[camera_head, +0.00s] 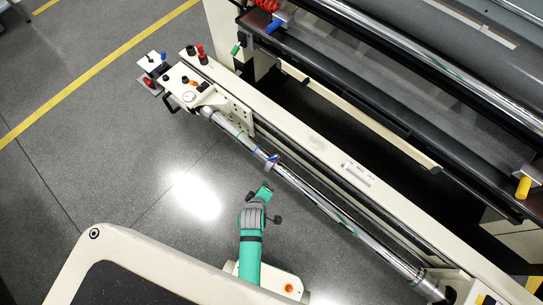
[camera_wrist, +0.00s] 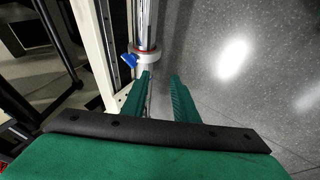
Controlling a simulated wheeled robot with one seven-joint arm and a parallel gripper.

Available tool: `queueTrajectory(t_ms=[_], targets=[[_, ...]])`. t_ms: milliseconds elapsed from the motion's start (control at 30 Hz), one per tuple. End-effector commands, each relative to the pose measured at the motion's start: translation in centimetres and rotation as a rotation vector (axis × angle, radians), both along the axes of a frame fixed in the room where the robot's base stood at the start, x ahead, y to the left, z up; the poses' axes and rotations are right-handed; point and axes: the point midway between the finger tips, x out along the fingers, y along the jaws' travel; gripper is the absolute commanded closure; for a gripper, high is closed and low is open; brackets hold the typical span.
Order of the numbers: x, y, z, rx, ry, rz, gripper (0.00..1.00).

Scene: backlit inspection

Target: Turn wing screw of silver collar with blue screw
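The silver collar (camera_head: 270,164) sits around a long chrome bar (camera_head: 325,203) at the machine's front. Its blue wing screw (camera_head: 273,158) sticks out from it. In the wrist view the collar (camera_wrist: 147,56) is just beyond my fingertips, and the blue wing screw (camera_wrist: 128,61) points to the left. My gripper (camera_wrist: 161,76) is open, with two green fingers apart and nothing visible between them. In the head view my gripper (camera_head: 264,191) is near the bar, below the collar in the picture. It appears apart from the collar and screw.
A cream beam (camera_head: 318,146) runs alongside the bar. A control panel with red and black knobs (camera_head: 196,88) stands at the bar's upper left end. A yellow handle (camera_head: 523,187) is at the far right. Open grey floor (camera_head: 110,170) lies to the left.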

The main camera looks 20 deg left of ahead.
Motion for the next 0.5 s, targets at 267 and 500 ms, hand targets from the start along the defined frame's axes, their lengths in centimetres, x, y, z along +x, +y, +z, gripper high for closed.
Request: queueTrajectory(t_ms=[267, 500], targets=[[6.7, 3.8, -2.3, -0.337, 0.140, 0.354, 0.73], [12.1, 5.3, -0.7, -0.621, 0.271, 0.617, 0.73]])
